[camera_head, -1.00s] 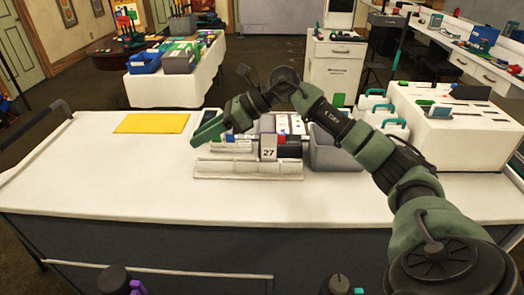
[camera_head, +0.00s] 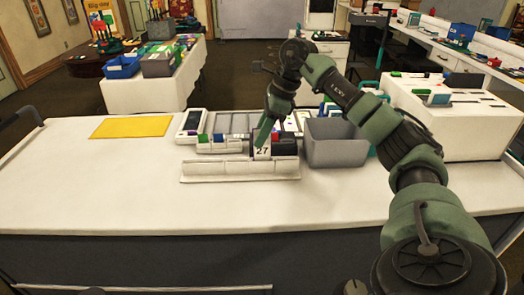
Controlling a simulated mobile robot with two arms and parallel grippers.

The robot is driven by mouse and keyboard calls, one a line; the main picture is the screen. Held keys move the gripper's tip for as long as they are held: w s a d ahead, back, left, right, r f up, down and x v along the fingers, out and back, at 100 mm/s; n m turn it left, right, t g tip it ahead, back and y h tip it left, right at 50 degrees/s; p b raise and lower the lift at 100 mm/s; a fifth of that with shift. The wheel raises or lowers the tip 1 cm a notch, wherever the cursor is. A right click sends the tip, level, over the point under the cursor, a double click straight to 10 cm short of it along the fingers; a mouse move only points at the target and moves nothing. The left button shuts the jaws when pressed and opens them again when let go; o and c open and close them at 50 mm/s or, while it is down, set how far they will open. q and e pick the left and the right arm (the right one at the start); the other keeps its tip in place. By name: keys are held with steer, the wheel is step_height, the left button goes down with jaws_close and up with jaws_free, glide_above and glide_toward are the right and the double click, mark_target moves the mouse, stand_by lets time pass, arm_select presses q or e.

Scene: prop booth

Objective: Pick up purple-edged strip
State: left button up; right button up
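I cannot make out a purple-edged strip in the head view. The tag stands at a long white rail (camera_head: 225,171). Behind the rail are small white blocks with red, green and blue parts, partly hidden by my gripper. My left gripper is not in view.
A grey bin (camera_head: 336,150) stands right of the rail. A yellow mat (camera_head: 131,127) lies at the left of the white table (camera_head: 100,185). A white device (camera_head: 191,122) lies behind the rail. A large white box (camera_head: 462,125) is at the right. The table's front left is clear.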

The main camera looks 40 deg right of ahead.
steer(key=shift+x, duration=1.05)
jaws_close()
step_height(320, 180, up, 20)
steer(key=p, duration=0.3)
